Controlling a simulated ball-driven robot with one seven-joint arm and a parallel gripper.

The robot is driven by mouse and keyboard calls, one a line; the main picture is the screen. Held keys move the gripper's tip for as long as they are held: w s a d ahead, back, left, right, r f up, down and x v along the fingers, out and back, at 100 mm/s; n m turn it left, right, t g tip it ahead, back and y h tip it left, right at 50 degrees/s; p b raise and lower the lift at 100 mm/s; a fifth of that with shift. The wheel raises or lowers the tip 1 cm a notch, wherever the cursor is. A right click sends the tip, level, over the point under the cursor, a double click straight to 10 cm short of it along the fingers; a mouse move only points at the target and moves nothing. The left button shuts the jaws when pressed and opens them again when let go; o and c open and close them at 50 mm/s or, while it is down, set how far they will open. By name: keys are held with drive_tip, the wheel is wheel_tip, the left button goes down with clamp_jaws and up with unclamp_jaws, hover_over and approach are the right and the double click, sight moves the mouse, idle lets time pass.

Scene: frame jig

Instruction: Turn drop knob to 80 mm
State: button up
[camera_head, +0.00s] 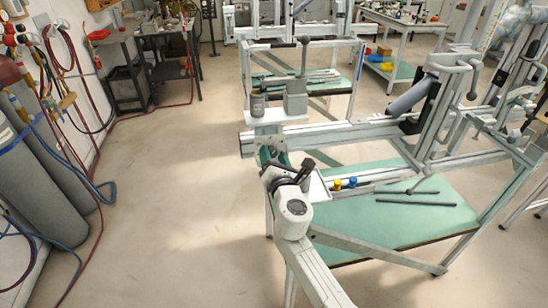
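The frame jig (390,130) stands over a table with a green top, its grey beams running across the right half of the view. A small yellow knob (337,184) and a blue knob (352,182) sit side by side on its lower rail. I cannot tell which one is the drop knob, and no scale reading is legible. My arm comes up from the bottom edge, and its dark end, my gripper (307,166), is by the left end of the jig, left of both knobs and apart from them. The fingers are too small and hidden to read.
A grey box (295,103) and a dark can (257,104) stand on a white shelf behind my gripper. Two dark rods lie on the green table top (400,225). Gas cylinders (45,190) and hoses line the left wall. The floor (170,190) between is clear.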

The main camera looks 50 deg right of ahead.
drive_tip(key=shift+o, duration=0.4)
drive_tip(key=v, duration=1)
drive_tip(key=shift+s+a+b, duration=0.25)
drive_tip(key=shift+s+b, duration=0.05)
drive_tip(key=shift+s, duration=0.05)
drive_tip(key=shift+o, duration=0.2)
drive_tip(key=shift+a, duration=0.1)
